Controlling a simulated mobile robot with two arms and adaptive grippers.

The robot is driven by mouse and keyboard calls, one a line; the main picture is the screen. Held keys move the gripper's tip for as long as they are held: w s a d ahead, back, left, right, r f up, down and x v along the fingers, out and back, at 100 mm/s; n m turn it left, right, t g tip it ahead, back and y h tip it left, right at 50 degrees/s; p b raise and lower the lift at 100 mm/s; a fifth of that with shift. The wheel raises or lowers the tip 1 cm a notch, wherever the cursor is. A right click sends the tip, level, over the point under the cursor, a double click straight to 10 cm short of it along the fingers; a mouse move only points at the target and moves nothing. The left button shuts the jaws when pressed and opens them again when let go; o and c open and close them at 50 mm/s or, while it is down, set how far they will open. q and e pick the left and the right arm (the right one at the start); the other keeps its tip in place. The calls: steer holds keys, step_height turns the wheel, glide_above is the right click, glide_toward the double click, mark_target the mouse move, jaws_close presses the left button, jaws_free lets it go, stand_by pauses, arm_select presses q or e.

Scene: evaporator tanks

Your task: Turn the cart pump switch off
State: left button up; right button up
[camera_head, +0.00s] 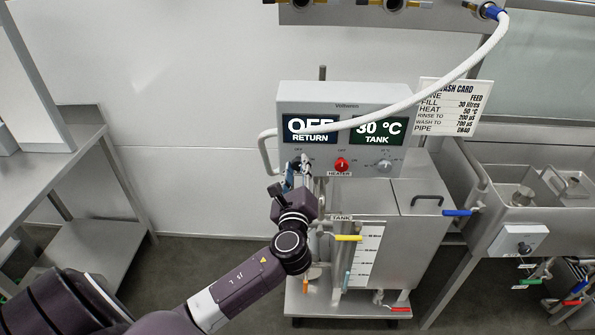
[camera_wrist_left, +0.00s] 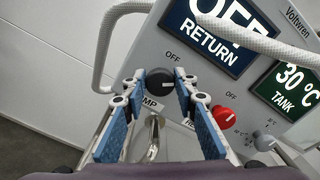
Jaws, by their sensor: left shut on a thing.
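The grey control box (camera_head: 345,95) stands on the steel cart, with a display reading OFF RETURN (camera_head: 310,128) and one reading 30 °C TANK (camera_head: 377,128). In the left wrist view the black pump switch knob (camera_wrist_left: 158,82) sits below an OFF label, with the PUMP label partly covered by a finger. My left gripper (camera_head: 298,170) is at the box's lower left; its blue fingers in the wrist view (camera_wrist_left: 158,95) are on either side of the knob, shut on it. In the head view the gripper hides the knob. My right gripper is in neither view.
A red heater knob (camera_head: 342,164) and a grey knob (camera_head: 383,166) are right of the pump knob. A white hose (camera_head: 440,85) crosses in front of the displays. The tank (camera_head: 400,230) with coloured valve levers stands below. A steel table (camera_head: 60,190) is left.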

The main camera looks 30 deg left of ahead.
arm_select(q)
steer(key=n+b, duration=0.1)
steer(key=n, duration=0.1)
steer(key=n+b, duration=0.1)
steer(key=n, duration=0.1)
steer(key=n+b, duration=0.1)
steer(key=n, duration=0.1)
steer(key=shift+a+f+n, duration=0.1)
steer(key=shift+f+n, duration=0.15)
steer(key=shift+n, duration=0.05)
steer(key=n+b, duration=0.1)
steer(key=n, duration=0.3)
steer(key=shift+b, duration=0.4)
steer(key=shift+n, duration=0.3)
steer(key=o, duration=1.1)
steer(key=shift+s, duration=0.1)
steer(key=v, duration=1.2)
steer(key=shift+r, duration=0.1)
